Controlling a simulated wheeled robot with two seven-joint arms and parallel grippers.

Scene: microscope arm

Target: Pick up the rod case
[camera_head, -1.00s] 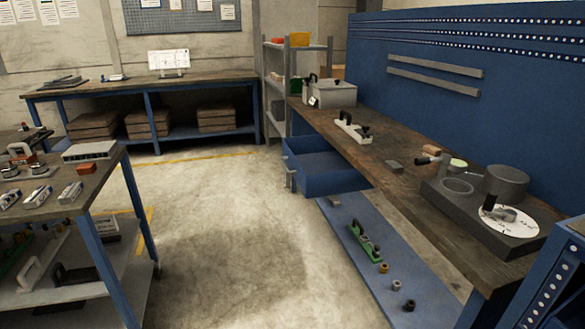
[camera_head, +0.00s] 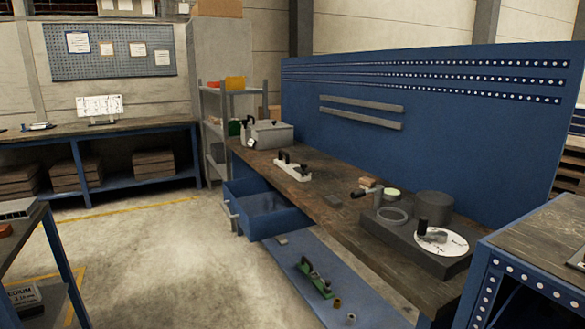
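I cannot tell for certain which thing is the rod case. A grey lidded box (camera_head: 270,134) stands upright at the far end of the wooden workbench (camera_head: 320,213), with a dark handle and a small white tag at its left side. A white piece with dark handles (camera_head: 293,167) lies nearer on the same bench. A green piece with a dark handle (camera_head: 316,279) lies on the blue lower shelf (camera_head: 281,259). Neither of my grippers is in view.
An open blue drawer (camera_head: 268,219) juts from the bench into the aisle. A dark grey fixture (camera_head: 410,234) with a white dial sits at the near end. A table (camera_head: 20,235) stands at the left. The concrete floor (camera_head: 170,255) between is clear.

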